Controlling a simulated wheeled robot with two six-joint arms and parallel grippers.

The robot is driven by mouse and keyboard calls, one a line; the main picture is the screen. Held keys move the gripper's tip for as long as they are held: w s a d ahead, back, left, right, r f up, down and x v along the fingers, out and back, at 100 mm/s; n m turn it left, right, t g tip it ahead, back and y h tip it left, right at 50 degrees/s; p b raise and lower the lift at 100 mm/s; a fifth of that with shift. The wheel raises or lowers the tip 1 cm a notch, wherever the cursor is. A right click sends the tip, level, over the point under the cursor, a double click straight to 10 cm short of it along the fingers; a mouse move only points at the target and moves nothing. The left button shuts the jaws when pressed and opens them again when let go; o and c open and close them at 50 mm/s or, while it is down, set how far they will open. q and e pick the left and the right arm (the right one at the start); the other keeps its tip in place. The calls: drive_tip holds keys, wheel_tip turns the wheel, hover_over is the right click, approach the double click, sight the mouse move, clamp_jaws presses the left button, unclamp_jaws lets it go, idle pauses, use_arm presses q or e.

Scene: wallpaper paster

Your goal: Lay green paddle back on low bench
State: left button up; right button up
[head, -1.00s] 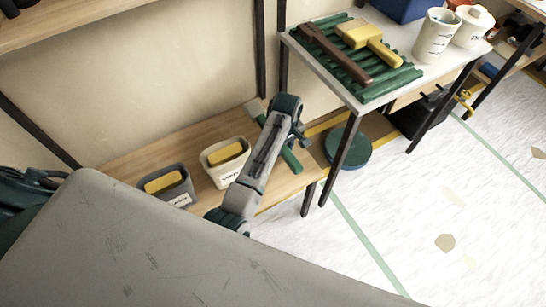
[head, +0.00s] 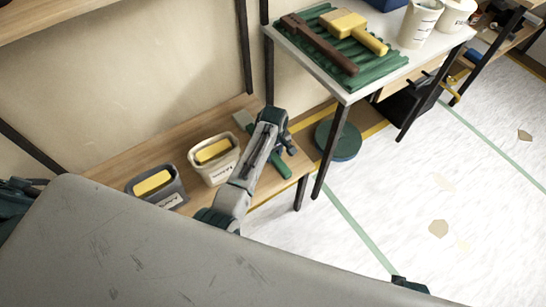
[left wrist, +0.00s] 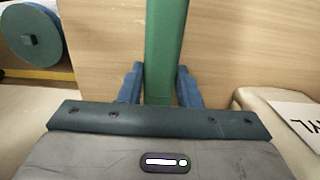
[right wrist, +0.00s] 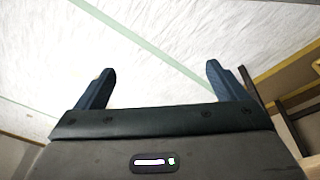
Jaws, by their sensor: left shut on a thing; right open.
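My left gripper (head: 281,142) is shut on the paddle. In the left wrist view the green shaft (left wrist: 165,50) runs between the two blue fingers (left wrist: 160,88), with bench wood behind it. I cannot tell whether the paddle touches the bench. My right gripper (right wrist: 159,75) is open and empty, above pale floor in its wrist view.
A white tub (head: 217,173) and a grey tub (head: 167,197), each with a yellow block, stand left of the paddle. A taller table (head: 347,96) with a green ridged mat, brown tool and yellow mallet stands to the right. A round green disc (head: 338,141) lies below it.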

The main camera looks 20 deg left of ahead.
use_arm(q)
drive_tip(key=shift+f+p, duration=0.45)
drive_tip(key=shift+f, duration=0.6)
drive_tip(key=o, duration=1.1)
use_arm(e)
drive_tip(key=shift+s+d+f, duration=0.1)
drive_tip(key=shift+s+f, duration=0.15)
drive_tip(key=shift+f, duration=0.3)
drive_tip(key=shift+s+f, duration=0.2)
drive_tip(key=shift+f, duration=0.3)
drive_tip(key=shift+f, duration=0.1)
use_arm(q)
drive_tip(key=shift+f, duration=0.15)
drive_tip(key=shift+f+b, duration=0.2)
drive_tip(key=shift+b, duration=0.5)
drive_tip(key=shift+r, duration=0.85)
drive_tip(key=r, duration=0.3)
drive_tip(key=r+p, duration=0.1)
drive_tip(key=r, duration=0.5)
drive_tip(key=shift+w+r, duration=0.2)
drive_tip(key=shift+w, duration=0.15)
